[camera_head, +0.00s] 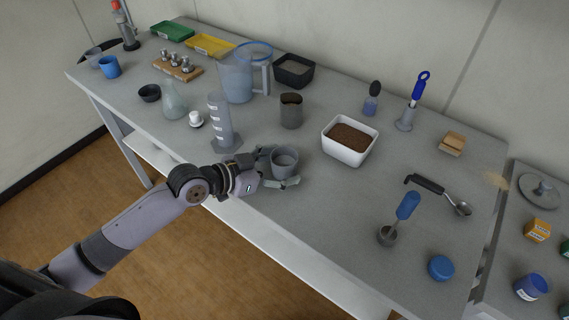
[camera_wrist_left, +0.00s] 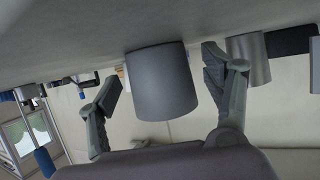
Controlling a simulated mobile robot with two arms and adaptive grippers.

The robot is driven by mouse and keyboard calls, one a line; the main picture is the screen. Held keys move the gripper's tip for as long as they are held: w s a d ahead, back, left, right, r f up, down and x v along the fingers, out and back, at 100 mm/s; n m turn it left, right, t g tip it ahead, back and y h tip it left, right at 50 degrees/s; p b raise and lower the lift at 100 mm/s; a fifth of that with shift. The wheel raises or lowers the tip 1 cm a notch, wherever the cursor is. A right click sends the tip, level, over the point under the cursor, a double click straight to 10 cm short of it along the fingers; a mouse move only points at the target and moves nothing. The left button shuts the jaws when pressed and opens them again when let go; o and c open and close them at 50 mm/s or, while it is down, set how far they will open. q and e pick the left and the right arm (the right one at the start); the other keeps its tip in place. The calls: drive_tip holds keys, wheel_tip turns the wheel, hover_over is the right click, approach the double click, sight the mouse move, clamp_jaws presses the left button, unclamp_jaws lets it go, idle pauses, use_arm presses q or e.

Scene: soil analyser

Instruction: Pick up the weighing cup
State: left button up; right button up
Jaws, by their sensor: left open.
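The weighing cup looks to be the small grey cup (camera_head: 285,161) standing upright near the front edge of the bench. My left gripper (camera_head: 281,168) reaches in from the left at bench height, its fingers open on either side of the cup. In the left wrist view, which is upside down, the plain grey cup (camera_wrist_left: 162,82) sits between the two open fingers of the left gripper (camera_wrist_left: 162,75). A gap shows on both sides, so neither finger appears to touch it. My right gripper is not in view.
A measuring cylinder (camera_head: 220,125) stands left of the cup, and a dark soil-filled beaker (camera_head: 291,112) behind it. A white tub of soil (camera_head: 349,154) stands to the right. The bench (camera_head: 320,205) is clear right of the gripper, toward the blue-handled tool (camera_head: 407,206).

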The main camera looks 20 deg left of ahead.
use_arm(q)
drive_tip(key=shift+c, duration=0.4)
drive_tip(key=c, duration=1.1)
